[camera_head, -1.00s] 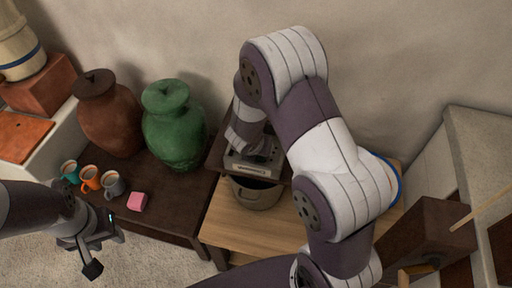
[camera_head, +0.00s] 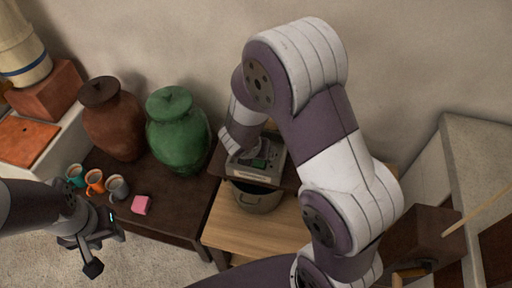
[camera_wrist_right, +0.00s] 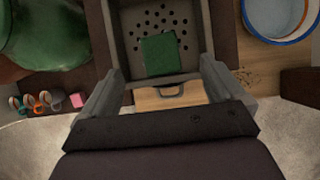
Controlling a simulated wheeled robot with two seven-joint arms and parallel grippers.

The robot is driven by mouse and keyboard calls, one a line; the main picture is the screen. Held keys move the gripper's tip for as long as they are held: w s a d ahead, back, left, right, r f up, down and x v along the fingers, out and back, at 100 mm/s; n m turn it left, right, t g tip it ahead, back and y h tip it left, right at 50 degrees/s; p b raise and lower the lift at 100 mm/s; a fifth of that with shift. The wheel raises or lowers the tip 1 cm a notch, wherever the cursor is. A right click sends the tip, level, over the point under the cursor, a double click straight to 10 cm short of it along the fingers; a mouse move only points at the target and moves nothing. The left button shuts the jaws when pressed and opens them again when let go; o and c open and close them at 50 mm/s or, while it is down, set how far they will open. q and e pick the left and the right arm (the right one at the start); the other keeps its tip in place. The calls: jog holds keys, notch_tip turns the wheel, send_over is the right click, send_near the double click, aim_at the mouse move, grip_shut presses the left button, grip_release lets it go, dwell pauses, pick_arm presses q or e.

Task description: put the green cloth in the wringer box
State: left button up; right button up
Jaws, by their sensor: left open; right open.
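The green cloth (camera_wrist_right: 160,55) lies as a small folded block over the holed floor of the grey wringer box (camera_wrist_right: 187,78) in the right wrist view. In the head view the cloth (camera_head: 262,164) shows as a small green patch inside the box (camera_head: 256,174). My right gripper (camera_wrist_right: 165,95) is open, its fingers apart, with nothing between the tips. In the head view its hand is partly hidden behind my right arm, over the box. My left gripper (camera_head: 102,252) is open and empty at the lower left, away from the box.
A grey pot (camera_head: 257,199) stands below the box on a light wooden surface (camera_head: 226,228). A green jar (camera_head: 178,135) and a brown jar (camera_head: 113,122) stand to the left, with several mugs and a pink block (camera_head: 141,205) before them. A blue-rimmed basin (camera_wrist_right: 282,15) is at the right.

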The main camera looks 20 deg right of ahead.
jog(key=s+r+m+g+y, duration=0.1)
jog(key=s+r+m, duration=0.2)
jog(key=m, duration=1.1)
jog(key=s+a+r+m+g+y+p, duration=0.1)
jog(key=s+r+m, duration=0.3)
jog(key=s+m, duration=0.5)
jog(key=m+g+y, duration=0.1)
jog(key=m, duration=0.4)
jog(key=shift+s+y, duration=0.15)
jog(key=shift+y, duration=0.15)
jog(key=shift+r, duration=0.1)
